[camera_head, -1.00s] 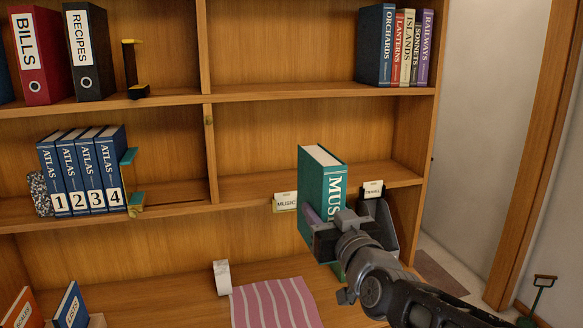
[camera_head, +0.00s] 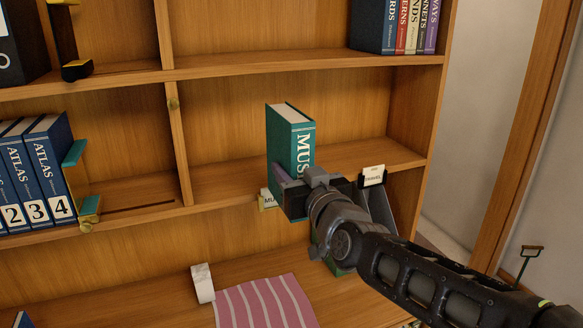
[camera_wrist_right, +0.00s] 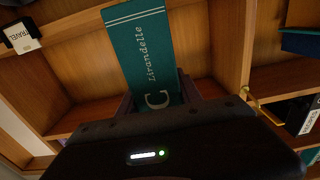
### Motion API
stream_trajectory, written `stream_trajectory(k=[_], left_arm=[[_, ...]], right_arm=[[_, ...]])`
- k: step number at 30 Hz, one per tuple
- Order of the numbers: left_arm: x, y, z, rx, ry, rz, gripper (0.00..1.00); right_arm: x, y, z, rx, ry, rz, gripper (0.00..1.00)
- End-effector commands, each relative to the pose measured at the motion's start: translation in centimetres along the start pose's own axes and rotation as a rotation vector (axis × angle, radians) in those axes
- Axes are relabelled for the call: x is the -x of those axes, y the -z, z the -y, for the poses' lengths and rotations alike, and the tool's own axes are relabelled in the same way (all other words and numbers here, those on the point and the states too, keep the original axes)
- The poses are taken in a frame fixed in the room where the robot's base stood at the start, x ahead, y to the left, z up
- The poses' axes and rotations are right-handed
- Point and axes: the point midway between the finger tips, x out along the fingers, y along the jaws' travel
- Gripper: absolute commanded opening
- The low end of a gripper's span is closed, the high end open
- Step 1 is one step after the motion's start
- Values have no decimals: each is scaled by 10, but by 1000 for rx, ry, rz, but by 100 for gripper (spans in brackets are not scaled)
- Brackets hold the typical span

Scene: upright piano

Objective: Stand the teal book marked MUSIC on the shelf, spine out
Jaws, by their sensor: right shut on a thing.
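The teal book marked MUSIC (camera_head: 291,140) stands upright in my right gripper (camera_head: 302,190), its spine facing me. In the head view the gripper covers the lower part of the spine. The right wrist view also shows the teal spine (camera_wrist_right: 146,55) between the fingers. The book is in front of the middle-right shelf compartment (camera_head: 345,160), and I cannot tell how far inside it is. A card label, partly covered and reading MU (camera_head: 268,199), is on the shelf edge just left of the gripper. My left gripper is not in view.
A TRAVEL label (camera_head: 373,176) sits right of the book, above a dark grey holder (camera_head: 405,195).

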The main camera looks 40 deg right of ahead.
Motion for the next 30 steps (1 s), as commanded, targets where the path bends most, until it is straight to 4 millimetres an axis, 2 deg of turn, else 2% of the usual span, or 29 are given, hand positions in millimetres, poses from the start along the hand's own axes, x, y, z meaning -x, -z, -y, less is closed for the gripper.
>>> stream_trajectory(k=[7, 11, 30], left_arm=[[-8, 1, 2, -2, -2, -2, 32], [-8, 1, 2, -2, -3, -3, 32], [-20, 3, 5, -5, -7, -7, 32]], right_arm=[[1, 1, 0, 3, -2, -10, 0], [-8, 2, 0, 2, 0, -7, 0], [-82, 2, 0, 3, 0, -8, 0]])
